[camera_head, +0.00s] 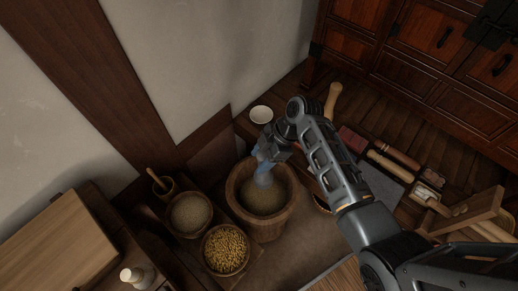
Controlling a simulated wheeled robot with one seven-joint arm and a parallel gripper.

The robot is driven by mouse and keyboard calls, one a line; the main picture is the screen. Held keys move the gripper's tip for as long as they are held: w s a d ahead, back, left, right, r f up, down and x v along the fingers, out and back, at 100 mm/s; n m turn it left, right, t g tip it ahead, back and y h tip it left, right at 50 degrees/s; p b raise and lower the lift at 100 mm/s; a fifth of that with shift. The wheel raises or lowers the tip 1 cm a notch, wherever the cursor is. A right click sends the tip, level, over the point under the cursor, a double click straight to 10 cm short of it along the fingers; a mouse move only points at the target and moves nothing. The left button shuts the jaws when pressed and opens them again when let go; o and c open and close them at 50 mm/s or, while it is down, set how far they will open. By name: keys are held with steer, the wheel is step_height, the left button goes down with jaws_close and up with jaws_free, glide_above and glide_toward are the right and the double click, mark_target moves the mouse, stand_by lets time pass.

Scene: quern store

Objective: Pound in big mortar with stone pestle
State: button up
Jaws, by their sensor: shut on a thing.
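The big mortar (279,227) is a round wooden vessel standing near the middle of the view, with brownish grainy stuff inside. My gripper (268,153) is above the mortar's back rim, reached by my arm from the lower right. It is shut on the stone pestle (264,178), a blue-grey piece that hangs down into the mortar's opening. The pestle's lower end is close to the grainy stuff; I cannot tell whether it touches. My gripper's fingers are small and partly hidden by my wrist.
Left of the mortar stand a bowl of brown grain (191,214), a bowl of yellow grain (226,249) and a small wooden cup (164,186) with a stick. A white dish (261,114) lies behind. Several wooden-handled tools and a wooden box (478,210) lie right; a cabinet (410,50) stands behind.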

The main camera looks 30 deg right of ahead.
steer(key=shift+f+b, duration=4.1)
steer(key=shift+f, duration=0.75)
step_height(320, 180, down, 6)
steer(key=b, duration=0.5)
steer(key=shift+w+f, duration=0.1)
steer(key=shift+f, duration=0.15)
steer(key=shift+f+b, duration=0.45)
steer(key=shift+b, duration=0.1)
steer(key=shift+r, duration=0.1)
step_height(320, 180, up, 8)
steer(key=p, duration=0.7)
